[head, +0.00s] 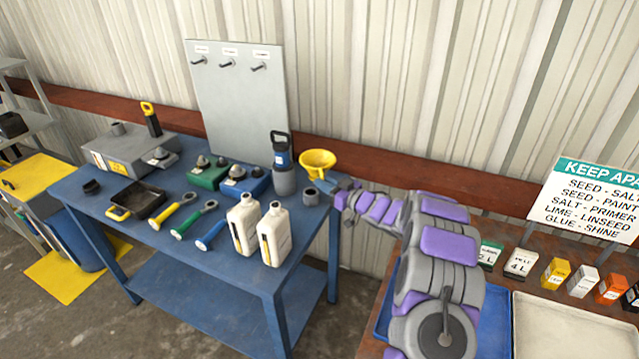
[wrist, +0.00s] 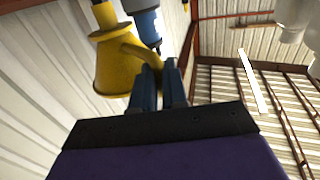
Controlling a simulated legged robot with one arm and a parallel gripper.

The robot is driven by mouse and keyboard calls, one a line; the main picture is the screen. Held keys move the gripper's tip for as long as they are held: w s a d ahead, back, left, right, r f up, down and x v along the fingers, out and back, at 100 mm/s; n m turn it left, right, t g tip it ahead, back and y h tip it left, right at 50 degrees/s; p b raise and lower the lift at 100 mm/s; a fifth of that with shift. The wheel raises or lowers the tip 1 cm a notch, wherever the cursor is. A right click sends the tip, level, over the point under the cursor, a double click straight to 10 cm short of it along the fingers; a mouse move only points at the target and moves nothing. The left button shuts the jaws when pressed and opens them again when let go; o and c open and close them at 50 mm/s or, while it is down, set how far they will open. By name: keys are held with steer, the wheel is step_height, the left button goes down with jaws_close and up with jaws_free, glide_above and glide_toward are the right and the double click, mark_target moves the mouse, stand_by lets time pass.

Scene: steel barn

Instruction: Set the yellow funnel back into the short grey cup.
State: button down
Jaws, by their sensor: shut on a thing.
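The yellow funnel (head: 318,159) is in the air above the right end of the blue table, wide mouth up in the head view. My gripper (head: 338,184) is shut on its side handle; in the wrist view the fingers (wrist: 160,85) close on the handle and the funnel (wrist: 112,68) hangs out to the left. The short grey cup (head: 310,198) stands on the table's right edge, below the funnel and apart from it. The cup does not show in the wrist view.
A taller grey holder (head: 285,183) with a blue and black tool (head: 281,148) stands just left of the cup. Two white jugs (head: 272,235) stand in front. A pegboard (head: 238,100) is behind. The blue table (head: 240,276) also carries several tools.

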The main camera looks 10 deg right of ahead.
steer(key=shift+a, duration=3)
steer(key=shift+s+d+f+p, duration=0.1)
steer(key=shift+d+f+p, duration=0.15)
steer(key=shift+d+p, duration=0.75)
steer(key=shift+d+f+p, duration=0.2)
steer(key=shift+d+p, duration=0.4)
steer(key=shift+d, duration=0.65)
steer(key=shift+a, duration=0.65)
